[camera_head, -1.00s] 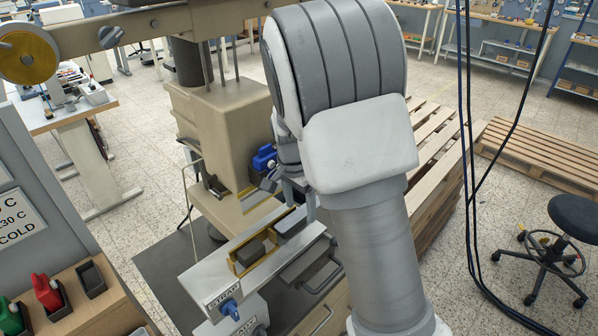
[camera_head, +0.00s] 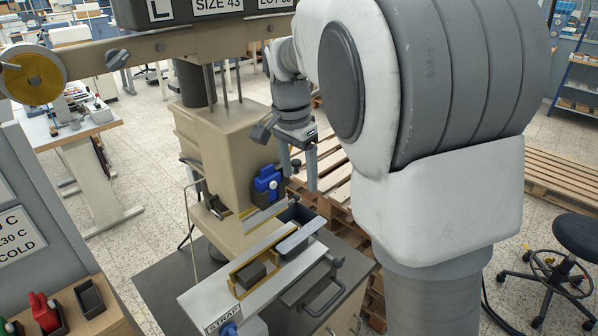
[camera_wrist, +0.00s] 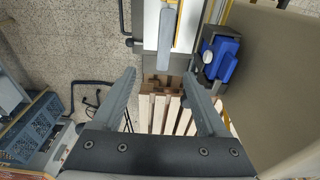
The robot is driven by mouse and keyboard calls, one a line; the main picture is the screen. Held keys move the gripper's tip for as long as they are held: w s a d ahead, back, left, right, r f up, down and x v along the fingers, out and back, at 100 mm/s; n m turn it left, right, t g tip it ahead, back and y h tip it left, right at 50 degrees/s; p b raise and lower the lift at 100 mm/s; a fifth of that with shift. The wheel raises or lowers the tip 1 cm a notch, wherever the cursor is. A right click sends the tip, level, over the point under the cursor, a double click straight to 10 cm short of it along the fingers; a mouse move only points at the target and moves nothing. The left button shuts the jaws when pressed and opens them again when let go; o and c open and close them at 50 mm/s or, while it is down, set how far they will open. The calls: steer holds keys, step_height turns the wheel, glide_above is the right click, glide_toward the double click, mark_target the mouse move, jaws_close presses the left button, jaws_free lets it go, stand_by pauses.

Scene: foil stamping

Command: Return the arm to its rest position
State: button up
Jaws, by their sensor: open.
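My gripper (camera_head: 299,168) is above the right end of the stamping machine's bed in the head view, pointing down. In the wrist view my gripper (camera_wrist: 163,92) has its two fingers wide apart with nothing between them. Below and beyond the fingers are wooden pallet slats and the speckled floor. My arm is bent, and its large grey and white link covers much of the right of the head view.
The beige stamping machine (camera_head: 215,135) stands just left of my gripper. A blue item (camera_head: 268,184) is close to the gripper and also shows in the wrist view (camera_wrist: 222,58). A dark block (camera_head: 251,275) sits on the metal slide (camera_head: 215,297). A stool (camera_head: 577,236) stands at right.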

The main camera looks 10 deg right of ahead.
steer(key=s+d+r+n+t+y, duration=0.1)
steer(key=s+n+t, duration=0.3)
steer(key=s+n, duration=0.7)
steer(key=shift+s+d+r+t, duration=0.45)
steer(key=shift+s+d, duration=0.25)
steer(key=shift+s, duration=5.75)
